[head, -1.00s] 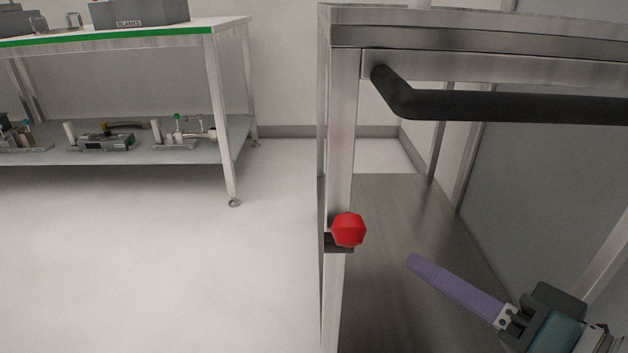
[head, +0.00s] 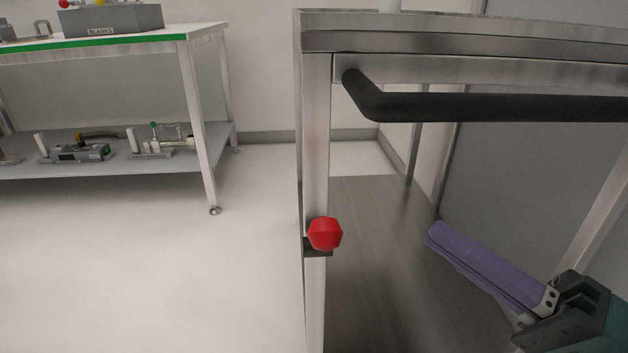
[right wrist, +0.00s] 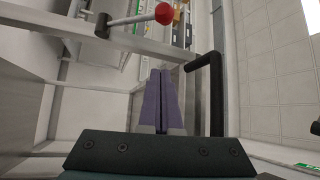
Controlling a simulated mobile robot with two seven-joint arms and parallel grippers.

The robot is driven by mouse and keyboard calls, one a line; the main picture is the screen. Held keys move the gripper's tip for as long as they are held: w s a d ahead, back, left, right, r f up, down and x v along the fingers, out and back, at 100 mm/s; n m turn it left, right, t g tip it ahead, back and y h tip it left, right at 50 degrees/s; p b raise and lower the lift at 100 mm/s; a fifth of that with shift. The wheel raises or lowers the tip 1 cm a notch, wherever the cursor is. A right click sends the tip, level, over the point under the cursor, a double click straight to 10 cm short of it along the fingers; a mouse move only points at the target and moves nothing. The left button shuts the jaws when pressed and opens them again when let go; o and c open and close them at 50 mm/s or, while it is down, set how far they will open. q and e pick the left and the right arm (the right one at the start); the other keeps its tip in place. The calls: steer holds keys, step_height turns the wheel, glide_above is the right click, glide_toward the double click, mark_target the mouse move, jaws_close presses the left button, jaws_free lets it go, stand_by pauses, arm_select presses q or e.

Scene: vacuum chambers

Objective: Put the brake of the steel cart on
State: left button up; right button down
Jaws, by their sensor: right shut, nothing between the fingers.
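The steel cart (head: 318,140) stands at the right of the head view, with a black push handle (head: 480,107) under its top. The brake's red knob (head: 325,233) sits by a dark bracket on the cart's near left leg. In the right wrist view the red knob (right wrist: 164,13) ends a pale lever that runs left to a dark pivot on the cart frame. My right gripper (head: 432,232) is shut and empty, its purple fingers to the right of the knob and apart from it. The fingers also show in the right wrist view (right wrist: 160,72), below the knob. My left gripper is out of view.
A bench (head: 195,110) with a green edge stands at the back left. A grey box (head: 110,20) marked BLANKS is on its top, and several fixtures are on its lower shelf (head: 130,165). The floor between bench and cart is clear.

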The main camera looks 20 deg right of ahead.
mark_target(321, 240)
steer(key=w+a+r+b, duration=0.1)
steer(key=w+a+b, duration=0.1)
steer(key=w+a, duration=0.3)
steer(key=shift+a, duration=1.05)
steer(key=shift+s+f+n+t+b, duration=0.2)
steer(key=shift+n+t+b, duration=0.1)
steer(key=shift+b, duration=0.45)
